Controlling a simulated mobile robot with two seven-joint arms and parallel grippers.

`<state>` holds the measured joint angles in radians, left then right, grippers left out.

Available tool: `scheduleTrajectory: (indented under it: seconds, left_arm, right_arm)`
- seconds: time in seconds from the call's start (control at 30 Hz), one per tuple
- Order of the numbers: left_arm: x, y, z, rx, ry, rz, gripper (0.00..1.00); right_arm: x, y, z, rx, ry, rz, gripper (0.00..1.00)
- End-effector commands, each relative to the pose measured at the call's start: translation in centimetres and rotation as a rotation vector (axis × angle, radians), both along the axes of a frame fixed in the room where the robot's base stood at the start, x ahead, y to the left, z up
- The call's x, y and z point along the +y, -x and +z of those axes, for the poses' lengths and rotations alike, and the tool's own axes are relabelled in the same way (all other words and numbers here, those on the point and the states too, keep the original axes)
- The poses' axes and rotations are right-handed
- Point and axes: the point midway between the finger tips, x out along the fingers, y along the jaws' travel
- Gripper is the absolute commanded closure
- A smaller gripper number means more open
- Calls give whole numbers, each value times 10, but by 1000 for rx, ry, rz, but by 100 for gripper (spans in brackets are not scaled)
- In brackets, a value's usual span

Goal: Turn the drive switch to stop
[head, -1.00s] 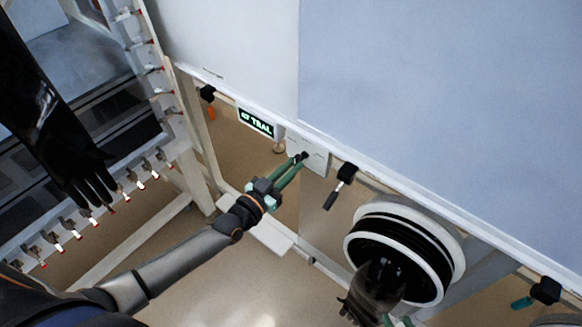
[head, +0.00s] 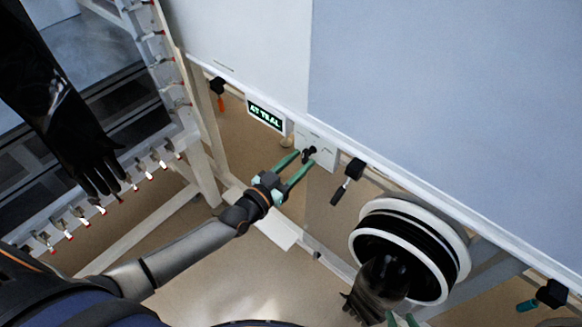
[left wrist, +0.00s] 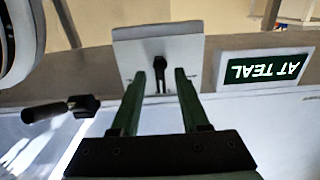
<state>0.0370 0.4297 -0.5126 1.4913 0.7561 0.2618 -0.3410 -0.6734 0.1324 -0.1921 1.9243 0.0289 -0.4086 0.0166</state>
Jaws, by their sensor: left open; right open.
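The drive switch (head: 309,153) is a small black knob on a pale plate (head: 327,158) below the cabinet's lower edge. In the left wrist view, the black switch (left wrist: 159,64) points along the gap between my fingers. My left gripper (head: 304,160) is open, with its green fingertips on either side of the switch; whether they touch it I cannot tell. The left wrist view shows the same gripper (left wrist: 160,76) with the fingers apart. My right gripper (head: 402,320) shows only as green fingertips at the bottom edge, beside the black glove.
A lit display reading "AT TEAL" (head: 265,115) sits left of the plate. A black-handled lever (head: 347,182) hangs to its right. A round glove port (head: 410,250) with a dangling black glove stands lower right. A rack with several clips (head: 150,170) is at left.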

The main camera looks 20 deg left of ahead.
Motion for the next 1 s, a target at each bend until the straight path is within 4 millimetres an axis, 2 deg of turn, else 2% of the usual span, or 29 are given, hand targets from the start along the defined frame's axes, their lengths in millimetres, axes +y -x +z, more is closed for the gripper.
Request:
scheduleTrajectory:
  seconds: [0.17, 0.6, 0.8, 1.0]
  left_arm:
    - [7, 19, -1, 4, 0, 0, 55]
    - [35, 97, 0, 3, -1, 0, 55]
    - [41, 114, 0, 2, -1, 0, 55]
    - [42, 116, 0, 0, 0, 0, 55]
  right_arm:
    - [0, -1, 3, -3, 0, -1, 55]
    - [-4, 1, 5, -4, 4, -5, 55]
    - [-4, 2, 4, -1, 5, -7, 55]
    - [-4, 2, 4, -1, 5, -7, 55]
